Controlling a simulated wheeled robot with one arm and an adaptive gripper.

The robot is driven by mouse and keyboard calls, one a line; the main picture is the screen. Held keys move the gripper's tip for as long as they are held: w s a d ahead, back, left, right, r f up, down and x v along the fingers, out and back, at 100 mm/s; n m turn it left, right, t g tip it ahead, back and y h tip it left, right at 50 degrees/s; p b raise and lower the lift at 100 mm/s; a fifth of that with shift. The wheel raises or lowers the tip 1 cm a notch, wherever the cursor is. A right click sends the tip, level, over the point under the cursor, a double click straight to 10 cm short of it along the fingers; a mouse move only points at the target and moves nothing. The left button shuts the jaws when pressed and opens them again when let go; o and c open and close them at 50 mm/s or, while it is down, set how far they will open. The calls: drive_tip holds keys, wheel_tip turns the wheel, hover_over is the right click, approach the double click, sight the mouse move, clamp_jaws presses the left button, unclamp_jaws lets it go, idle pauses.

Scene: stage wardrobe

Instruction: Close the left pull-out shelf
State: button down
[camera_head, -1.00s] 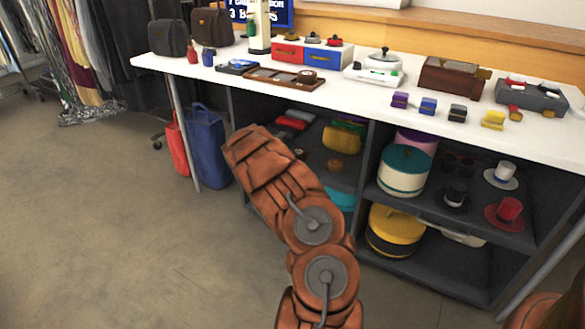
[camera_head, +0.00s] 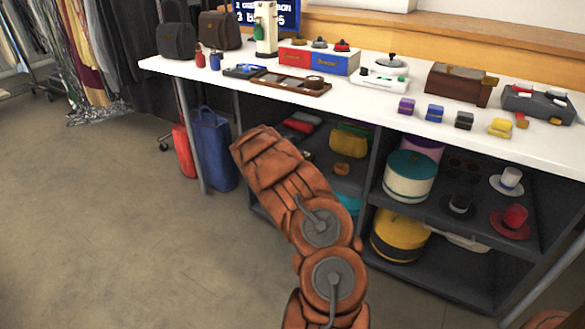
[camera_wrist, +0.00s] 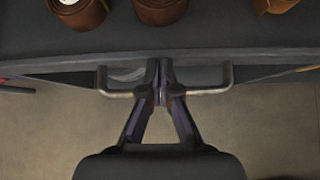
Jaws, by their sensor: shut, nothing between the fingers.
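The left pull-out shelf (camera_wrist: 205,42) fills the top of the wrist view as a dark grey board with rolled brown items on it. Its metal bar handle (camera_wrist: 215,90) runs across its front edge. My gripper (camera_wrist: 160,72) is shut and empty at the middle of the handle, its tips at the shelf's front edge. The fingers cover the handle's middle; I cannot tell whether they touch it. In the head view, my arm hides my gripper and much of the left bay, where a brown roll (camera_head: 342,168) shows beside my arm.
A white table (camera_head: 385,100) stands over the bays, with cases and small boxes on top. Hats and round hatboxes (camera_head: 410,177) fill the right bay. Blue (camera_head: 214,150) and red (camera_head: 184,150) bags stand by the left leg. The floor at left is clear.

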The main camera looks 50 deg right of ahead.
drive_tip(key=p+v, duration=0.4)
drive_tip(key=v, duration=0.4)
drive_tip(key=shift+w+a, duration=0.15)
drive_tip(key=shift+a, duration=0.25)
drive_tip(key=shift+r, duration=0.2)
drive_tip(key=s+a+r+m+g+p, duration=0.1)
drive_tip(key=s+a+r+m+p, duration=0.35)
drive_tip(key=r, duration=0.55)
drive_tip(key=s+a+r+m+g+y+p, duration=0.1)
drive_tip(key=s+a+r+m+p, duration=0.3)
drive_tip(key=r, duration=0.6)
drive_tip(key=s+a+r+m+p, duration=0.25)
drive_tip(key=a+r+p, duration=0.25)
drive_tip(key=r, duration=0.5)
drive_tip(key=s+a+r+m+y+p, duration=0.2)
drive_tip(key=s+a+r+p, duration=0.4)
drive_tip(key=a, duration=0.6)
drive_tip(key=s+a+r+m+y+p, duration=0.3)
drive_tip(key=s+a+r+p, duration=0.3)
drive_tip(key=s+a, duration=0.3)
drive_tip(key=s+a+r+m+y+p, duration=0.3)
drive_tip(key=s+a+r+p, duration=0.3)
drive_tip(key=a, duration=1.1)
drive_tip(key=s, duration=0.2)
drive_tip(key=shift+s+r+g+y, duration=0.3)
drive_tip(key=shift+s+g, duration=0.05)
drive_tip(key=shift+g, duration=0.05)
